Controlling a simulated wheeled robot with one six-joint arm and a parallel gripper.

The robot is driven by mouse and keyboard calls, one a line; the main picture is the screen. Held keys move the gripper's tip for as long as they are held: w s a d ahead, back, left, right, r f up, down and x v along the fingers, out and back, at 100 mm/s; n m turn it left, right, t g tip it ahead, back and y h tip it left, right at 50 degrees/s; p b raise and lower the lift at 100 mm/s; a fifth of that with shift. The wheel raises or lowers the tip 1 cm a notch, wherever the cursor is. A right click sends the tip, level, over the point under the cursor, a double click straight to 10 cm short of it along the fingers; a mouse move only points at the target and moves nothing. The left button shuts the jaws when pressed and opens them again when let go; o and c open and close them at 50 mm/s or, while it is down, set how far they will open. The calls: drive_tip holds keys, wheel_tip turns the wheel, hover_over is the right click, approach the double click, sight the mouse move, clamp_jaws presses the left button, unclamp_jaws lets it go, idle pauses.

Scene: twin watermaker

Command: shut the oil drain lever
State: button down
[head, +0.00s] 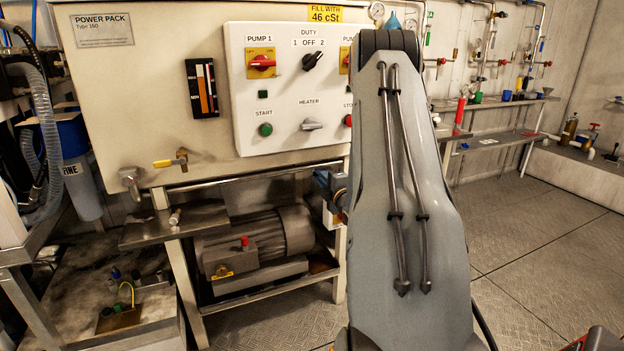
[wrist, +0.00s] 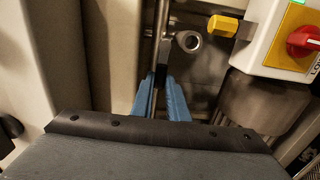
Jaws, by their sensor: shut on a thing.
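My gripper (wrist: 160,82) shows in the wrist view as two blue fingers, close together on a thin, dark-ended bar (wrist: 161,48). I cannot tell for certain whether this bar belongs to the lever. A yellow handle (wrist: 222,26) is above and right of the fingertips, apart from them. A round metal ring (wrist: 188,40) sits beside it. In the head view a valve with a yellow-ended lever (head: 166,162) is low on the power pack's front, the lever lying roughly level. My arm covers the middle right, and the fingertips are hidden there.
The power pack tank (head: 150,100) carries a white switch panel (head: 290,130). A metal spout (head: 131,180) hangs near the tank's lower left. A motor (head: 260,240) is underneath. In the wrist view a red knob (wrist: 306,40) is at right. Floor (head: 530,230) is open at right.

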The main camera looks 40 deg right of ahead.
drive_tip(key=c, duration=1.7)
unclamp_jaws()
drive_tip(key=shift+w, duration=0.1)
drive_tip(key=v, duration=0.8)
drive_tip(key=shift+w, duration=0.1)
